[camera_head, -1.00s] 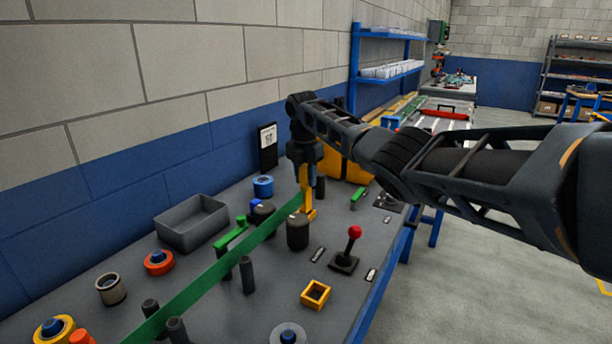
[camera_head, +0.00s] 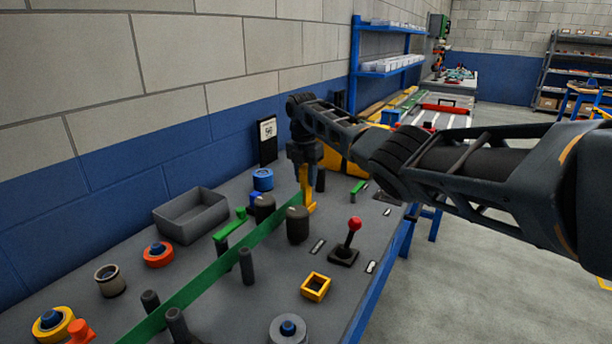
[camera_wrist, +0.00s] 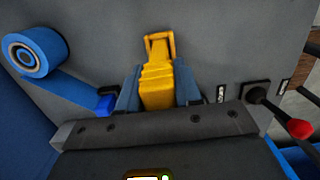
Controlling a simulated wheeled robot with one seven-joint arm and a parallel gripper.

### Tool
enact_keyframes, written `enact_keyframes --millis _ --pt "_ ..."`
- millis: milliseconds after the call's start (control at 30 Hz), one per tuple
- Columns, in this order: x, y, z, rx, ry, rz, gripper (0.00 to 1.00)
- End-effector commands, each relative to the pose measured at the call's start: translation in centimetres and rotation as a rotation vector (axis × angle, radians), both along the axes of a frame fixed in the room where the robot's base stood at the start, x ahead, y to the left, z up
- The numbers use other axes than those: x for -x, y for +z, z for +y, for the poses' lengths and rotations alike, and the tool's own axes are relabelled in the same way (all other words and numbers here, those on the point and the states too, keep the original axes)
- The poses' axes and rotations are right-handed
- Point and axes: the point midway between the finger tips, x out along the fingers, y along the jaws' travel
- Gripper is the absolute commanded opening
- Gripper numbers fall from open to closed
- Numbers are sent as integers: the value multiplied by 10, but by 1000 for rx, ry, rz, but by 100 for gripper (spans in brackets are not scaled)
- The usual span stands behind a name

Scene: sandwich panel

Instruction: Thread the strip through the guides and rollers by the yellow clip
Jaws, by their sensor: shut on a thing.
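My gripper (camera_head: 306,172) points down and is shut on the yellow clip (camera_head: 308,198), just beyond the pair of dark rollers. In the wrist view the clip (camera_wrist: 157,80) stands between both fingers. The green strip (camera_head: 205,277) runs from the lower left up to the clip. It passes between two near posts (camera_head: 150,301), between two guide pegs (camera_head: 246,268), then between the left roller (camera_head: 265,209) and the right roller (camera_head: 297,226). The rollers partly hide its far end, and the strip cannot be made out in the wrist view.
A dark post (camera_head: 320,181) and a green bracket (camera_head: 358,190) stand beyond the clip. A red-knobbed lever (camera_head: 354,224) and a yellow square frame (camera_head: 316,287) are right of the strip. A grey bin (camera_head: 190,218) and blue roll (camera_head: 263,180) are left.

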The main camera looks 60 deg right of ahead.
Motion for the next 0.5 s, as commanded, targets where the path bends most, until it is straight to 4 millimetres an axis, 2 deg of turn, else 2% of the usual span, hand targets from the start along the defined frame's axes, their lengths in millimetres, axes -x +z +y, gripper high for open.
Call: enact_keyframes --millis 100,133,400,500 --pt "0 1 0 0 0 0 0" --pt "0 1 0 0 0 0 37" --pt "0 1 0 0 0 0 63" --pt "0 1 0 0 0 0 64"
